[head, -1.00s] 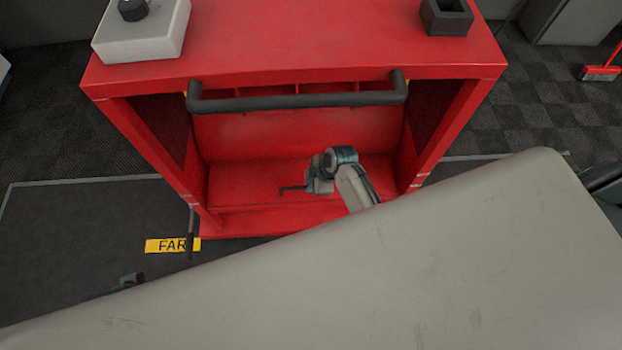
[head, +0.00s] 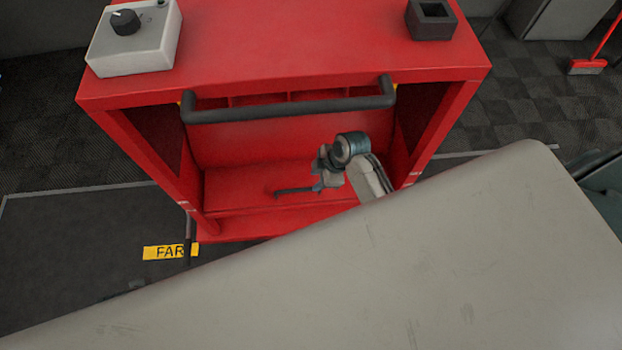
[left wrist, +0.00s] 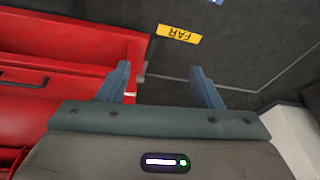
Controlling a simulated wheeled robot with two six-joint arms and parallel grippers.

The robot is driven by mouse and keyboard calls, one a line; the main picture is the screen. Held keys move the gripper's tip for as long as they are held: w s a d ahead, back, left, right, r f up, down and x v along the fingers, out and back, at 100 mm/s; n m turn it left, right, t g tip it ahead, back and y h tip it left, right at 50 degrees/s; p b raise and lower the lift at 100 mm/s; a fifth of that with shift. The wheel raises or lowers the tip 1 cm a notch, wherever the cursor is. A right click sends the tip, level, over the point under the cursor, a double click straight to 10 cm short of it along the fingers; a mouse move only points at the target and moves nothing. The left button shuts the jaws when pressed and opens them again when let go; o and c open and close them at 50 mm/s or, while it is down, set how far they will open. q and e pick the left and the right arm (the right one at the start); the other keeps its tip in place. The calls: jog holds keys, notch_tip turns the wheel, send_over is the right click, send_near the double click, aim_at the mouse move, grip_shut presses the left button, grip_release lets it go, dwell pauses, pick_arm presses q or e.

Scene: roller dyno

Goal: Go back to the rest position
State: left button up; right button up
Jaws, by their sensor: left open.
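In the head view the left arm is almost wholly hidden.
The red cart (head: 300,55) carries a black handle bar (head: 290,106), a white box (head: 135,50) with a dark knob, and a dark open box (head: 431,20). A yellow FAR label (head: 168,252) lies on the floor. A red broom (head: 588,66) stands far right.

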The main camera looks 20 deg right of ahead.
pick_arm(q)
jog(key=shift+w+r, duration=0.1)
jog(key=shift+r, duration=0.15)
pick_arm(e)
jog(key=shift+v, duration=0.75)
